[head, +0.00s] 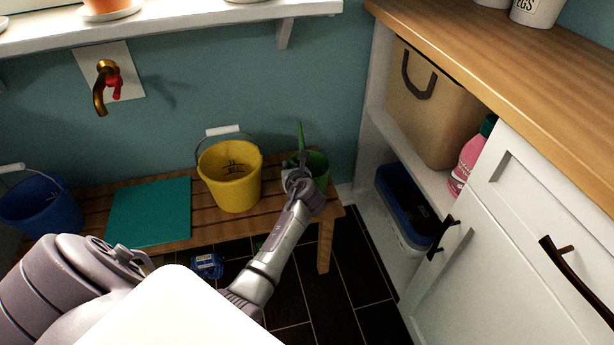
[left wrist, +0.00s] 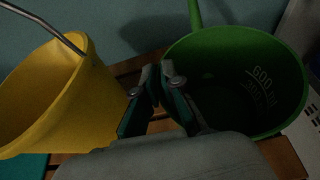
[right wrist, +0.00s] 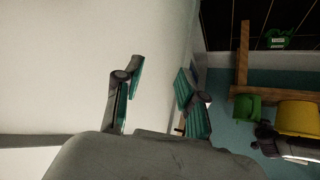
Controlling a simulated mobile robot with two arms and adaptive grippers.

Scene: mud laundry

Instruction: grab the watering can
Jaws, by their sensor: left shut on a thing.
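The green watering can (head: 319,166) stands at the right end of the slatted wooden bench, with its thin green spout or handle sticking up. It fills the right of the left wrist view (left wrist: 243,50), open top showing pale markings inside. My left gripper (head: 298,176) is at its left side; its fingers (left wrist: 158,88) are shut on the near-left wall at the rim. The can seems upright on the bench. The can's lower part is partly hidden by my arm. My right gripper (right wrist: 160,88) is open and empty, near a white surface.
A yellow bucket (head: 231,178) stands close left of the can on the bench (head: 325,235). A teal mat (head: 150,212) and blue bucket (head: 42,207) are further left. A white cabinet (head: 500,250) is at right. A blue packet (head: 207,265) lies on the dark floor.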

